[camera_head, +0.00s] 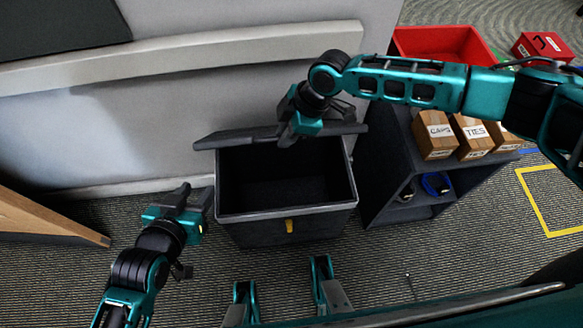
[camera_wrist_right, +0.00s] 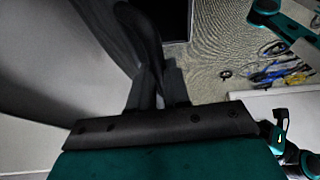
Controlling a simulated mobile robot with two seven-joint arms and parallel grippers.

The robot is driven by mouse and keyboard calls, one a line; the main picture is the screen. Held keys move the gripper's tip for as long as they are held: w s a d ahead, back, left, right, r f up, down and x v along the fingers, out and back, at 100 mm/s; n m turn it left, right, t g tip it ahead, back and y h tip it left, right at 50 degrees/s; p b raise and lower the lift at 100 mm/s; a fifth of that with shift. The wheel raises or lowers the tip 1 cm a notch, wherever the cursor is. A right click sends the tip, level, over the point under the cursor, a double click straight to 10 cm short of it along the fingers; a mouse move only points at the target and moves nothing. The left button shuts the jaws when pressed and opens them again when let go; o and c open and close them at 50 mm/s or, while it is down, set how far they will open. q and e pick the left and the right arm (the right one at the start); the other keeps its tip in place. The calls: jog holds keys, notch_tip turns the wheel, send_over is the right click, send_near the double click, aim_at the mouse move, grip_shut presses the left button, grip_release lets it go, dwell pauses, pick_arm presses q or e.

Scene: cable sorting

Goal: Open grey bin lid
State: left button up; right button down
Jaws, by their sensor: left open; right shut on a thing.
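The grey bin (camera_head: 258,232) stands on the floor in the middle of the head view, with a yellow tab (camera_head: 289,226) on its front. Its grey lid (camera_head: 235,138) is raised along the back side, and the dark inside shows, with nothing visible in it. My right gripper (camera_head: 296,128) is at the lid, shut on it. In the right wrist view the fingers (camera_wrist_right: 156,92) close around a dark upright part of the lid; where they touch is hard to see. My left gripper (camera_head: 193,197) is open and empty, left of the bin and apart from it.
A dark shelf unit (camera_head: 375,180) stands right of the bin, with several labelled cardboard boxes (camera_head: 436,134) and a blue cable (camera_head: 433,184). A red crate (camera_head: 440,42) is behind it. A pale wall (camera_head: 140,125) is behind the bin. A wooden panel (camera_head: 40,215) is at left.

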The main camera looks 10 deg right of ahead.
jog(key=w+r+b, duration=0.2)
jog(key=w+b, duration=0.3)
jog(key=w, duration=0.3)
jog(key=w+r+b, duration=0.3)
jog(key=w+b, duration=0.1)
jog(key=w, duration=0.5)
jog(key=shift+d+b, duration=0.35)
jog(key=shift+b, duration=0.05)
jog(key=c, duration=1.2)
grip_release()
jog(key=shift+w, duration=0.15)
jog(key=shift+o, duration=0.5)
jog(key=shift+a+r, duration=0.1)
jog(key=shift+r, duration=0.1)
jog(key=shift+r, duration=0.1)
